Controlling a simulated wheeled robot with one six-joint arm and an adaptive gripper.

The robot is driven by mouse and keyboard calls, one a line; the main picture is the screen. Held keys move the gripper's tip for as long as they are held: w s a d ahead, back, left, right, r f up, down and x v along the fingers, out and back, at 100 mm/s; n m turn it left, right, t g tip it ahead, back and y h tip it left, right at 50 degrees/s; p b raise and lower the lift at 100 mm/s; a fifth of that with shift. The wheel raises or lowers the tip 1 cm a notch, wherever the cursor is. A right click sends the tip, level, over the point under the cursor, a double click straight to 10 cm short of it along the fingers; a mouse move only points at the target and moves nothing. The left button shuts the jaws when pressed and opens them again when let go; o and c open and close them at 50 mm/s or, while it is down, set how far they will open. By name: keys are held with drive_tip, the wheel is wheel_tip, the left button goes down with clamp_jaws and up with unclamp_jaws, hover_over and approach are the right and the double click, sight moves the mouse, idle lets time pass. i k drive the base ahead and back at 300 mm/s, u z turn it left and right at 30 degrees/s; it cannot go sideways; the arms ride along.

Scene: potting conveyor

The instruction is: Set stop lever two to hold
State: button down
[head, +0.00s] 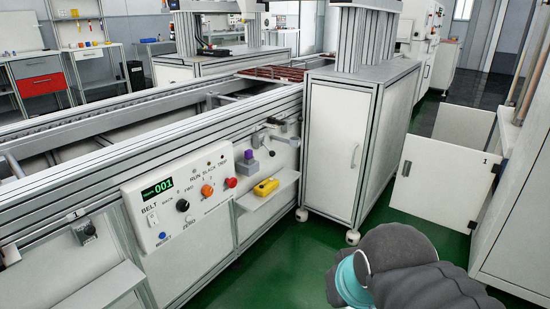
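On the front side of the conveyor, a dark lever (273,121) sticks out to the left from a plate near the far end, above the yellow device. Its label is too small to read, so I cannot tell for sure that it is stop lever two or which setting it is at. Another small dark lever or knob (88,229) sits on a grey plate at the near left, with what looks like a "1" above it. Grey and teal parts of my arm show at the lower right, well away from both. My gripper is not in view.
A control panel (152,237) with a green "001" display, knobs and a red button is on the conveyor side. A yellow device (266,187) lies on a small shelf. A wheeled cabinet (338,150) stands right of the conveyor. Green floor (275,265) is clear in front.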

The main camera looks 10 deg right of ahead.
sight(273, 154)
drive_tip(key=u, duration=1.3)
drive_tip(key=i, duration=0.85)
drive_tip(key=z, duration=1.6)
